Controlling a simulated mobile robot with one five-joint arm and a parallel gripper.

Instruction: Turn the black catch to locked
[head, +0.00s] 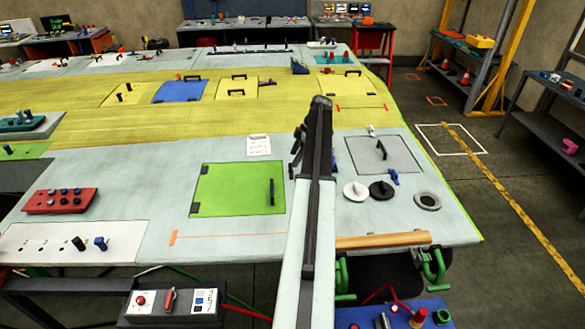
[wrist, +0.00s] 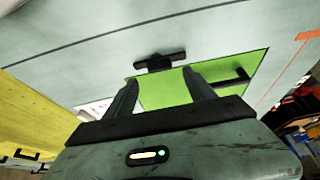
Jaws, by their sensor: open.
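The black catch (wrist: 160,64) shows in the wrist view as a short bar with a raised middle, at the edge of the green panel (wrist: 165,92). Its bar runs roughly along that edge. My gripper (wrist: 161,76) is open and empty, with its two dark fingers apart and the catch beyond and between their tips in the picture. I cannot tell the exact gap to the catch. In the head view my arm hides most of my gripper (head: 297,150) and the catch, to the right of the green panel (head: 235,185).
A black handle (head: 272,192) stands on the green panel, near the catch. A white label (head: 259,145) lies behind the panel. To the right are a grey panel (head: 372,160) with its own handle, a blue catch (head: 393,178), and white (head: 356,191) and black (head: 381,190) discs.

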